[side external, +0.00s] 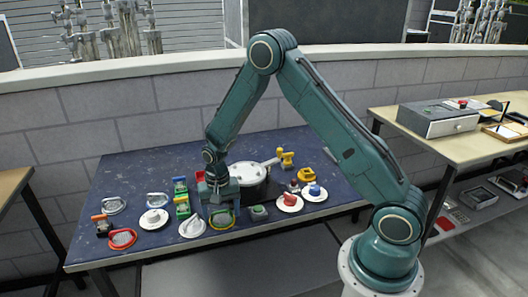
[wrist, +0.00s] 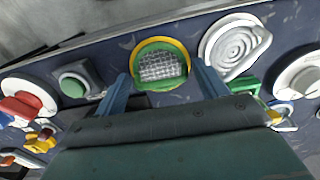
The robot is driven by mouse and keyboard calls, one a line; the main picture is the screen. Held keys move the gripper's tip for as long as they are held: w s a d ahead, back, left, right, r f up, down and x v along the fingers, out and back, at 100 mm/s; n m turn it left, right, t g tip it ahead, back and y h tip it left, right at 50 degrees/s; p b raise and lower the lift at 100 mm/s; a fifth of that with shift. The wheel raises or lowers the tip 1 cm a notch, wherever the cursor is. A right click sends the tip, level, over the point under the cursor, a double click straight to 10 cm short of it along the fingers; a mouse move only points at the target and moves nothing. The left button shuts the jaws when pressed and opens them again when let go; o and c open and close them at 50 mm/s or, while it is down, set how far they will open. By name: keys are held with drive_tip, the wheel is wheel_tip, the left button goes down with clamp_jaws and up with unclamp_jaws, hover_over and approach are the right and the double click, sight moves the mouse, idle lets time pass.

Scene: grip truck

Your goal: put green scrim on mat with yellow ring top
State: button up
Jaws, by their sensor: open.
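The green scrim (wrist: 162,68) is a grey mesh disc in a green rim. In the wrist view a yellow ring (wrist: 180,46) shows around its upper edge. Whether that yellow ring is a separate mat under the scrim, I cannot tell. In the side view the green and yellow ring (side external: 222,222) lies near the table's front edge, partly hidden by my gripper. My gripper (side external: 221,207) is open and empty just above it. In the wrist view the two fingers (wrist: 161,80) stand apart, one to each side of the scrim.
A white plate (side external: 193,229) with a grey item is close on the left; a block with a green top (side external: 259,212) is close on the right. A red ring (side external: 122,239), green blocks (side external: 182,208), a pale round lidded piece (side external: 247,171) and more loaded plates crowd the dark table.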

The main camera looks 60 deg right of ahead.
sight(222, 212)
wheel_tip(222, 212, up, 12)
idle(0.7)
drive_tip(key=shift+r, duration=0.2)
idle(0.3)
drive_tip(key=s+a+r+n+t, duration=0.35)
drive_tip(key=s+r, duration=0.75)
drive_tip(key=r, duration=0.4)
drive_tip(key=s+a+r+n+t, duration=0.1)
drive_tip(key=s+n, duration=0.4)
drive_tip(key=s, duration=1)
wheel_tip(222, 212, up, 2)
drive_tip(key=shift+s+a+r+t, duration=0.1)
drive_tip(key=shift+s+a+t, duration=0.1)
drive_tip(key=shift+a+t, duration=0.3)
drive_tip(key=shift+d+n, duration=0.1)
drive_tip(key=shift+n, duration=0.15)
